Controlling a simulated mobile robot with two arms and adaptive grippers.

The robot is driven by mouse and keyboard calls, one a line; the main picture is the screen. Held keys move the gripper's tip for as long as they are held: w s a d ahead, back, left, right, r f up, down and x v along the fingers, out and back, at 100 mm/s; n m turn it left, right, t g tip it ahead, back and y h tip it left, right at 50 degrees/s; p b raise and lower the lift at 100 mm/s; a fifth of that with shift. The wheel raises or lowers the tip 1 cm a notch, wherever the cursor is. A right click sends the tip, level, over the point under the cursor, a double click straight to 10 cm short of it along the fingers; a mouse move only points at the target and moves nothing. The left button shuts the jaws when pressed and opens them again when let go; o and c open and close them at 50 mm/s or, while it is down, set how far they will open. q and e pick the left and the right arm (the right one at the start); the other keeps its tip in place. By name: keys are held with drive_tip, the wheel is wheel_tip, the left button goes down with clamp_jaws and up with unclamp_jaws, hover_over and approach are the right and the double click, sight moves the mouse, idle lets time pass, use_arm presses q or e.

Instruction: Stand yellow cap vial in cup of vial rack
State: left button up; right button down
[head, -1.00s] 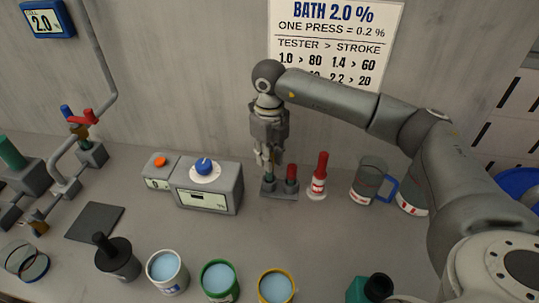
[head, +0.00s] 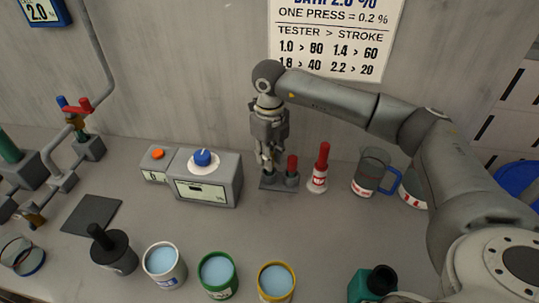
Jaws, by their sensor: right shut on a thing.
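The vial rack (head: 281,184) is a small dark base with cups, standing on the bench near the wall. A red-capped vial (head: 292,165) stands upright in its right cup. My right gripper (head: 267,168) points straight down over the rack's left side, shut on a slim thing that its fingers mostly hide. I take this to be the yellow cap vial; its yellow cap cannot be made out. Whether its lower end is inside the left cup cannot be told. My left gripper is not in view.
A red-topped white bottle (head: 318,172) stands close to the rack's right, then a jug with a blue handle (head: 371,173). A grey box with a blue dial (head: 207,177) is to the left. Several tubs of blue liquid (head: 217,271) line the front. Bench between is clear.

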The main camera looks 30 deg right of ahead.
drive_tip(key=shift+f, duration=0.15)
idle(0.4)
drive_tip(key=c, duration=1.2)
unclamp_jaws()
wheel_tip(320, 180, up, 12)
